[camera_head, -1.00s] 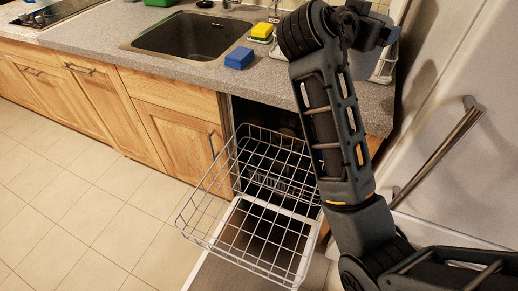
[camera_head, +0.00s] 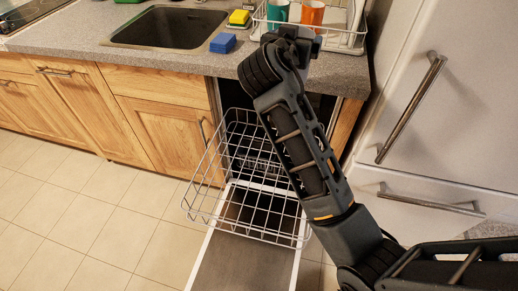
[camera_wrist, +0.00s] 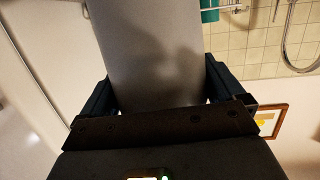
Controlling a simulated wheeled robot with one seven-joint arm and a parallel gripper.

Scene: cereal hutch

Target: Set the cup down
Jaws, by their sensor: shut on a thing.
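A smooth grey cup (camera_wrist: 155,45) fills the middle of the wrist view, with my gripper (camera_wrist: 156,90) shut on its sides. Its far end runs out of the top of that view. In the head view my gripper (camera_head: 297,40) is above the counter edge, in front of the dish rack. The arm largely hides the cup there, so I cannot tell whether it touches anything.
A white wire dish rack (camera_head: 345,48) on the counter (camera_head: 345,78) holds a teal cup (camera_head: 278,12), an orange cup (camera_head: 312,13) and plates. Below, a wire dishwasher basket (camera_head: 205,213) is pulled out over the open door (camera_head: 240,268). A fridge (camera_head: 470,100) stands right.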

